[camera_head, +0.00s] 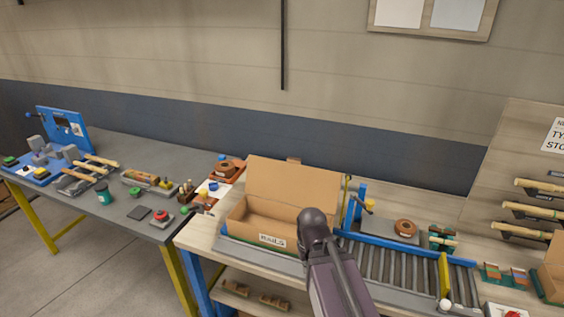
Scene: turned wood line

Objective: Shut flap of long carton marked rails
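The long carton marked RAILS (272,239) stands on the wooden bench, left of the roller conveyor. Its flap (293,186) is up at the back, leaning against nothing I can make out, and the carton's inside looks empty. My arm reaches in from the bottom of the view and its dark rounded joint covers the carton's front right corner. My gripper itself does not show in this view.
A roller conveyor (400,266) with a yellow stop (444,273) lies right of the carton. A tape roll (405,226) sits behind it. A grey table (125,215) with tools stands left. A tool board (520,165) rises at the right.

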